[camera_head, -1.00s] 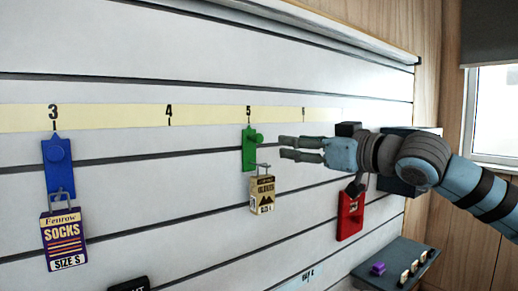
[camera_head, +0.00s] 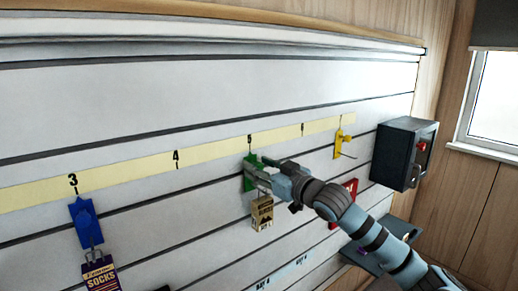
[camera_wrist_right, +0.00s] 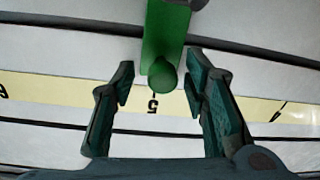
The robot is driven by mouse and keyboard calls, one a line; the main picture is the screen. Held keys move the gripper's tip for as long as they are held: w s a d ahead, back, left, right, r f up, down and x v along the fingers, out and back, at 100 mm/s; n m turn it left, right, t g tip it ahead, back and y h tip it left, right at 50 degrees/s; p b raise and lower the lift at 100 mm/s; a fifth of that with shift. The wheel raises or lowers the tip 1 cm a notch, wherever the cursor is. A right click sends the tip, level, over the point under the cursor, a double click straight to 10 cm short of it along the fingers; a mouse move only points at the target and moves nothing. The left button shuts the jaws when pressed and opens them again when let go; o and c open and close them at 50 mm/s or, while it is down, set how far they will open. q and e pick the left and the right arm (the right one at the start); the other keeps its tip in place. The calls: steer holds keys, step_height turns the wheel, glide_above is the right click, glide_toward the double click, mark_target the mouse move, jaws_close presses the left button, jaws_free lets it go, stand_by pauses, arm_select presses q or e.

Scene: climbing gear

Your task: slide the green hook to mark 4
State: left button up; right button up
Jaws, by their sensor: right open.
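The green hook (camera_head: 248,172) sits on the slatted wall just under mark 5 of the pale yellow number strip. A small beige packet (camera_head: 262,214) hangs below it. Mark 4 (camera_head: 176,158) is to its left on the strip, with bare wall below the mark. My right gripper (camera_head: 261,170) is at the green hook and hides part of it. In the right wrist view, where the number appears upside down, the hook's round green knob (camera_wrist_right: 163,76) is between the two open fingers, with a gap on each side. My left gripper is not in view.
A blue hook (camera_head: 84,219) with a socks packet (camera_head: 101,276) hangs under mark 3. A yellow hook (camera_head: 341,142) is to the right, near a dark wall box (camera_head: 398,152). A red item (camera_head: 351,187) is partly behind my arm. The wall between marks 3 and 5 is clear.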

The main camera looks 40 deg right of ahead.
steer(key=shift+w+f, duration=0.15)
steer(key=shift+w, duration=0.15)
jaws_close()
steer(key=shift+a, duration=0.15)
